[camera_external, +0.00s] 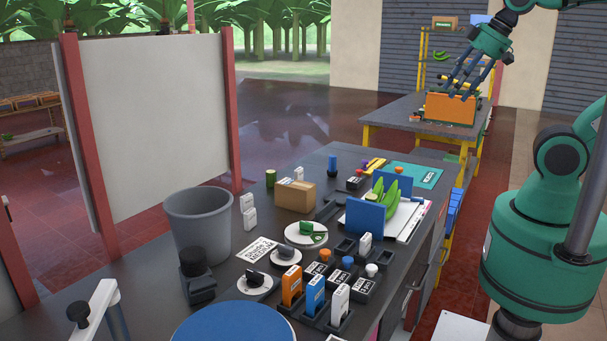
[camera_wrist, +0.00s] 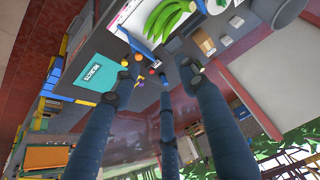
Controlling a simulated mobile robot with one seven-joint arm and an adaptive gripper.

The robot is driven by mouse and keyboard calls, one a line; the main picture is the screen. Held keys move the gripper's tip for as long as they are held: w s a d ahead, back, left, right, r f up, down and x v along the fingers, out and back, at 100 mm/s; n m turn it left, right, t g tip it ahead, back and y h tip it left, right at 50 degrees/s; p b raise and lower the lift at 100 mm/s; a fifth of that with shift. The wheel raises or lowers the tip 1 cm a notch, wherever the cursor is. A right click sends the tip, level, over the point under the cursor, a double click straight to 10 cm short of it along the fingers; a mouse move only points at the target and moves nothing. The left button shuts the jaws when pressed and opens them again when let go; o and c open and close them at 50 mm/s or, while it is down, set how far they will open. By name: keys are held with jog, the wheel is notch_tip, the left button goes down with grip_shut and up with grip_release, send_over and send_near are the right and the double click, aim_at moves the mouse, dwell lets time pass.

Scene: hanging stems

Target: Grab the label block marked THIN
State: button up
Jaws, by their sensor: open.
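Three upright label blocks stand in a dark rack at the near end of the counter: an orange one (camera_external: 291,286), a blue one (camera_external: 314,296) and a white one (camera_external: 340,305). Their print is too small to read, so I cannot tell which is marked THIN. My gripper (camera_external: 465,86) is open, with its fingers spread and nothing between them. It hangs high at the upper right of the external view, far from these blocks. In the wrist view my fingers (camera_wrist: 158,80) spread over the counter, and I cannot make out the label blocks there.
Black weight-like blocks (camera_external: 365,289) stand beside the rack. Green bananas (camera_external: 388,190) sit between blue uprights; they also show in the wrist view (camera_wrist: 165,18). A grey bin (camera_external: 197,222), a cardboard box (camera_external: 294,195), a teal mat (camera_external: 414,175) and a white panel (camera_external: 155,115) stand around.

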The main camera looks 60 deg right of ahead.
jog(key=shift+o, duration=0.3)
jog(key=w+r+n+g+p, duration=0.1)
jog(key=w+r+n+p, duration=0.3)
jog(key=w, duration=1.3)
jog(key=n+g+p, duration=0.5)
jog(key=n, duration=1)
send_over(299, 176)
jog(key=w+d, duration=0.1)
jog(key=w, duration=0.1)
notch_tip(299, 176, down, 30)
jog(key=shift+d+f, duration=0.15)
jog(key=shift+f, duration=0.05)
jog(key=shift+f, duration=0.1)
jog(key=shift+f, duration=4.2)
